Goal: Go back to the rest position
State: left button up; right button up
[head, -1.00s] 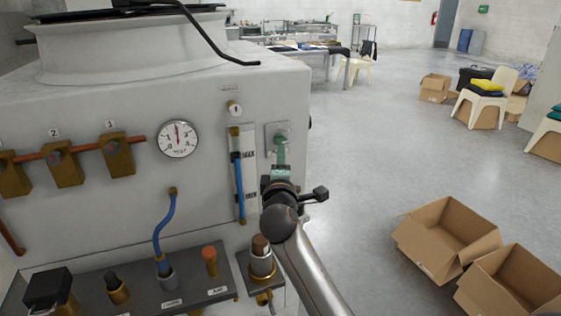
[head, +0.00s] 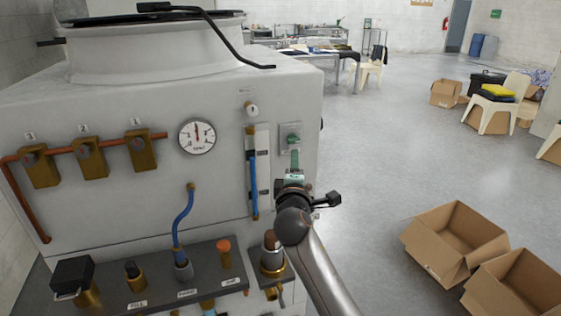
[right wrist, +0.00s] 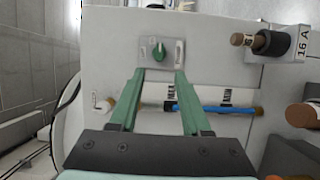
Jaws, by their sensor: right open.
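My right gripper (head: 295,160) is in front of the washer's front panel, just below a green rotary switch (head: 292,140) on a grey plate. In the right wrist view the two green fingers (right wrist: 158,100) are spread apart with nothing between them. The green switch (right wrist: 160,52) shows beyond the fingertips, clear of them, with its handle roughly along the finger direction. The washer (head: 100,110) is a large off-white cabinet filling the left of the head view. My left gripper is not in view.
A pressure gauge (head: 197,136), brass valves (head: 88,158) and a blue sight tube (head: 253,182) are on the panel. A grey shelf (head: 205,262) with fittings juts out below. Open cardboard boxes (head: 455,240) stand on the floor at right. The floor (head: 380,150) between is clear.

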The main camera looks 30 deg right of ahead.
jog(key=s+a+f+g+y, duration=0.1)
jog(key=s+a+f+y, duration=0.15)
jog(key=f, duration=0.45)
jog(key=s+a+f+m+y, duration=0.1)
jog(key=s+a+f+y, duration=0.2)
jog(key=f, duration=0.5)
jog(key=s+a+f+g+y, duration=0.1)
jog(key=s+a+f+y, duration=0.2)
jog(key=f, duration=0.4)
jog(key=s+a+f+m+g+y, duration=0.1)
jog(key=s+a+f+m, duration=0.1)
jog(key=s+a+f, duration=0.2)
jog(key=s+a+f+m+g+y, duration=0.1)
jog(key=s+a+f+m+y, duration=0.1)
jog(key=s+f, duration=0.4)
jog(key=s+a+f+m+g+y, duration=0.1)
jog(key=s+a+f+m, duration=0.2)
jog(key=s, duration=0.8)
jog(key=a+f, duration=0.2)
jog(key=a, duration=0.1)
jog(key=shift+s+f+m, duration=0.25)
jog(key=shift+s+m, duration=0.1)
jog(key=shift+m, duration=0.05)
